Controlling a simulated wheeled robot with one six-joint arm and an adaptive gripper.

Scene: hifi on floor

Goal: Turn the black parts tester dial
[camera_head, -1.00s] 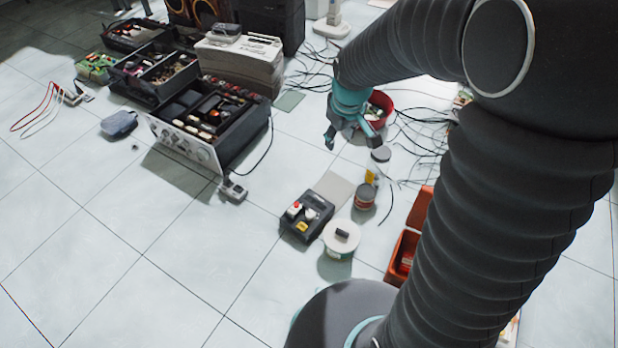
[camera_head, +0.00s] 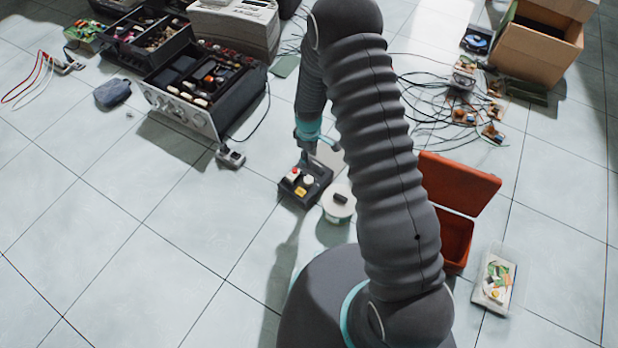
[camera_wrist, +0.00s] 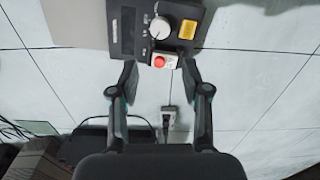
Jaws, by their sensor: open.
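The parts tester is a black box (camera_head: 291,199) on the floor, with a pale round dial (camera_head: 308,180), a red button (camera_head: 294,171) and a yellow patch (camera_head: 300,191). In the wrist view the tester (camera_wrist: 128,40) is at the top, with its whitish dial (camera_wrist: 160,28) above the red button (camera_wrist: 158,62). My gripper (camera_wrist: 160,74) is open and empty, with its fingertips apart just below the red button in that view. The fingers do not surround the dial. In the head view my arm hides much of the gripper.
A white-topped tub (camera_head: 338,208) stands close to the tester's right. An open orange box (camera_head: 458,183) lies further right. The floor at front left is clear.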

